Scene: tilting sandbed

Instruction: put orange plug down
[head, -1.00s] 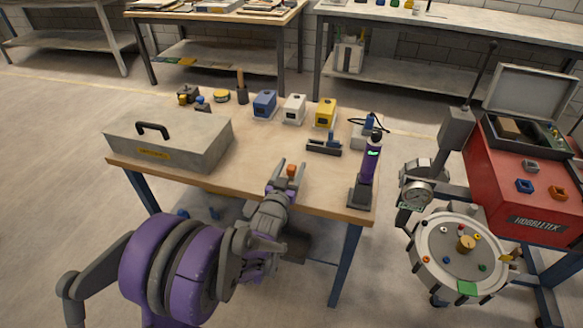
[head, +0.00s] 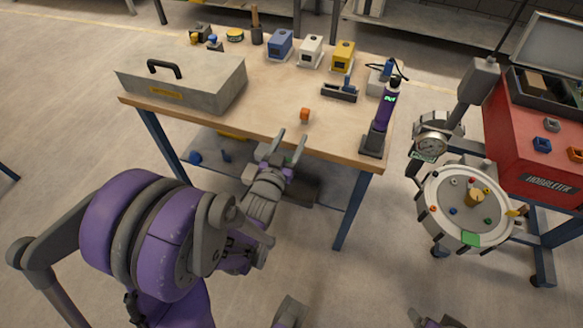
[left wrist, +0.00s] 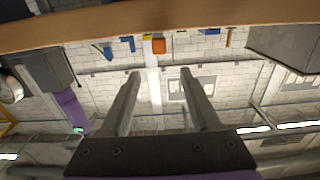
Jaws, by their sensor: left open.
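The orange plug (head: 305,115) stands on the wooden table near its front edge. It also shows in the left wrist view (left wrist: 158,46), just beyond the fingertips. My left gripper (head: 289,138) is open and empty, at the table's front edge, and apart from the plug. In the left wrist view its two fingers (left wrist: 160,72) are spread with nothing between them.
The wooden table (head: 262,118) has clear room around the plug. A grey case (head: 190,90) stands to the left, a purple tool in a stand (head: 382,118) to the right. Blue (head: 280,45), white (head: 311,50) and yellow (head: 343,56) boxes stand behind.

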